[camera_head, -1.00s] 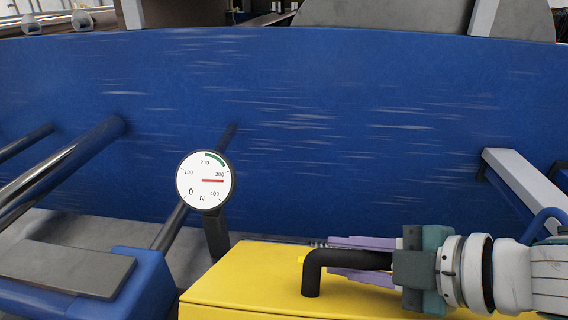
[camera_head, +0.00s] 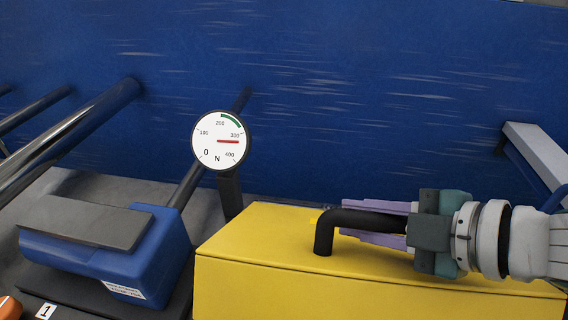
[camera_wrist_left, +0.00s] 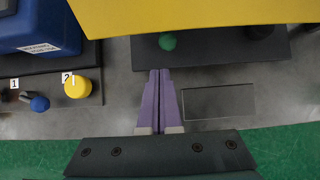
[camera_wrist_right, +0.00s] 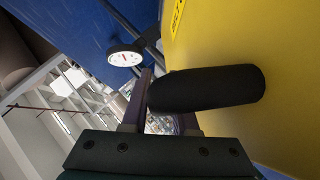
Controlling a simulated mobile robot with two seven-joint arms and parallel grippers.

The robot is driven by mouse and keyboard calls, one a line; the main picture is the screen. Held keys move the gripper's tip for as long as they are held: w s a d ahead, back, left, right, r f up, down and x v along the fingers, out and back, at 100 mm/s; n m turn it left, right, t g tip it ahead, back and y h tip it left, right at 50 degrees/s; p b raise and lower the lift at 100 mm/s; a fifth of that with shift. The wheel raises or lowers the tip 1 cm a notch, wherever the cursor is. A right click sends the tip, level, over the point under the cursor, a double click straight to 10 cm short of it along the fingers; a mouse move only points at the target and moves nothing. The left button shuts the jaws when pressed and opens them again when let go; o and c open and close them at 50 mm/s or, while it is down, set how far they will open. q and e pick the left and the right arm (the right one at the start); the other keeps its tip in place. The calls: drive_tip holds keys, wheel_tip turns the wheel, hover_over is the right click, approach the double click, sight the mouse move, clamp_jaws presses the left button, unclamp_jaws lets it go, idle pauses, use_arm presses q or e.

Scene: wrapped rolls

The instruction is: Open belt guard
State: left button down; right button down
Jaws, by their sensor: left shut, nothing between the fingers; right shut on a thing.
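The yellow belt guard (camera_head: 270,260) is a box with a black handle (camera_head: 322,236) standing on its top. My right gripper (camera_head: 385,222) comes in from the right, its purple fingers shut on the handle's horizontal bar. The right wrist view shows the black bar (camera_wrist_right: 215,88) against the yellow surface, partly in front of the fingers. My left gripper (camera_wrist_left: 158,78) shows only in the left wrist view. Its purple fingers are together and empty, below the guard's yellow edge (camera_wrist_left: 200,14). A green knob (camera_wrist_left: 167,41) lies near its tips on a dark ledge.
A blue block (camera_head: 110,255) with a grey top is at left. A large blue panel (camera_head: 350,100) fills the back. A yellow button (camera_wrist_left: 77,87) and blue knob (camera_wrist_left: 40,103) are at lower left.

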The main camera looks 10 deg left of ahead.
drive_tip(key=shift+r, duration=0.1)
use_arm(q)
drive_tip(key=shift+w+r, duration=0.55)
drive_tip(key=shift+w, duration=0.25)
drive_tip(key=shift+w+r, duration=0.5)
drive_tip(key=shift+w, duration=0.25)
use_arm(e)
drive_tip(key=shift+a, duration=0.1)
use_arm(q)
drive_tip(key=shift+w+r, duration=0.25)
drive_tip(key=shift+r, duration=0.25)
drive_tip(key=shift+w+r, duration=0.2)
drive_tip(key=shift+r, duration=0.3)
use_arm(e)
drive_tip(key=shift+s, duration=0.1)
drive_tip(key=c, duration=1)
unclamp_jaws()
drive_tip(key=shift+s, duration=0.15)
